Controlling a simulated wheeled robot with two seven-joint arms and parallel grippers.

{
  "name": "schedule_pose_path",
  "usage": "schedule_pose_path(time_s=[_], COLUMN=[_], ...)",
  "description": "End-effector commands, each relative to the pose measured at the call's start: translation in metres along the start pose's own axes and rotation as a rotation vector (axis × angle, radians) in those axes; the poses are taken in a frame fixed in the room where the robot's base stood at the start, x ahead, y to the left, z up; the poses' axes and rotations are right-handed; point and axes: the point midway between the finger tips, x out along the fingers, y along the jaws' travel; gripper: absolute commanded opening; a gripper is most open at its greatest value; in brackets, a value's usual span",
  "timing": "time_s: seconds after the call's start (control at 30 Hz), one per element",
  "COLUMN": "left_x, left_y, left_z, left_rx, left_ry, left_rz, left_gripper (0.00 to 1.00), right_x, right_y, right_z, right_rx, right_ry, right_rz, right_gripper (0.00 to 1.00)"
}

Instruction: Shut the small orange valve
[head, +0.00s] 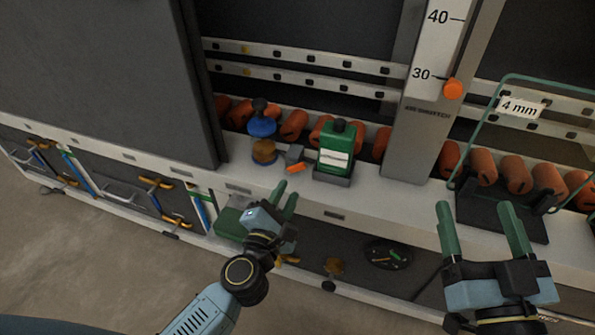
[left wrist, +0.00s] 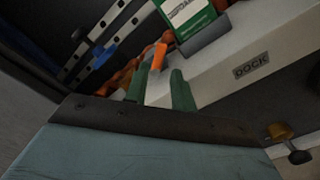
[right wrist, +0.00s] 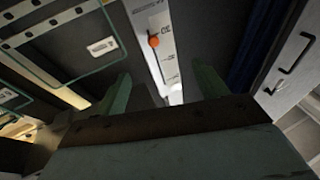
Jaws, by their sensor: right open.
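The small orange valve (head: 295,168) is an orange lever on a small grey body on the white ledge, between a blue-topped amber bottle and a green box. It also shows in the left wrist view (left wrist: 160,55), just beyond the fingertips. My left gripper (head: 285,192) is just below and in front of it, fingers pointing up at it. In the left wrist view its green fingers (left wrist: 160,80) stand apart with no object clearly held. Contact with the lever cannot be made out. My right gripper (head: 475,212) is open and empty at the right, in front of the ledge.
The green box (head: 335,148) stands close right of the valve, the blue-topped bottle (head: 262,135) close left. A grey column with a scale and orange knob (head: 453,89) rises to the right. A teal frame labelled 4 mm (head: 519,108) is near my right gripper.

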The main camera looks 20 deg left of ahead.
Motion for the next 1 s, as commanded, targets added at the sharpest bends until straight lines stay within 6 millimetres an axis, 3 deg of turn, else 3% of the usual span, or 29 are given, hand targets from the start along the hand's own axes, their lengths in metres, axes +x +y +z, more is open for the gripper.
schedule_pose_path(time_s=[0.2,0.4,0.83,1.0], left_x=[0.044,0.07,0.079,0.079], left_y=[-0.001,-0.001,-0.001,-0.001], left_z=[-0.001,-0.001,-0.001,-0.001], left_rx=[0.002,0.002,0.002,0.002], left_ry=[-0.001,0.0,0.001,0.001], left_rz=[0.002,0.001,-0.001,0.0], left_gripper=[0.25,0.25,0.25,0.04], right_x=[-0.001,-0.004,-0.006,-0.006], right_y=[-0.004,-0.006,-0.007,-0.007], right_z=[-0.02,-0.036,-0.043,-0.043], right_rx=[0.007,0.012,0.013,0.013], right_ry=[0.134,0.248,0.295,0.295], right_rz=[-0.01,-0.016,-0.018,-0.018], right_gripper=[0.72,0.72,0.72,0.72])
